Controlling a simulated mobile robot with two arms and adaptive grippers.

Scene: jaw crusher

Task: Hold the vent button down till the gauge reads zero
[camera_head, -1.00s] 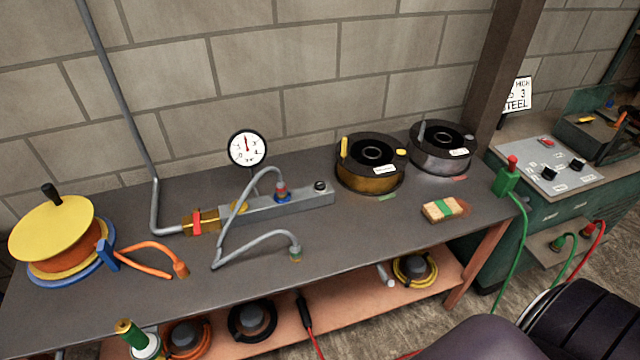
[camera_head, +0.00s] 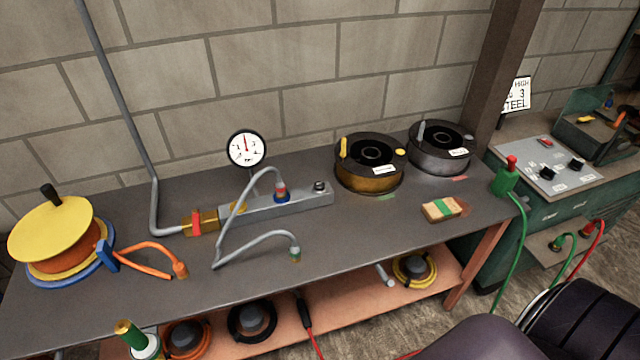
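The round white gauge (camera_head: 246,148) stands at the back of the grey manifold block (camera_head: 290,203) on the bench. Its red needle points roughly straight up; the numbers are too small to read. A small dark knob or button (camera_head: 320,186) sits on the block's right end, and a yellow round part (camera_head: 238,207) sits near its left end. I cannot tell for certain which is the vent button. Neither gripper shows.
A yellow-topped reel (camera_head: 50,228) stands on the bench at left, with an orange hose (camera_head: 150,247). Two dark drums (camera_head: 370,163) (camera_head: 440,148) stand behind right. The bench top (camera_head: 350,235) before the block is mostly clear.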

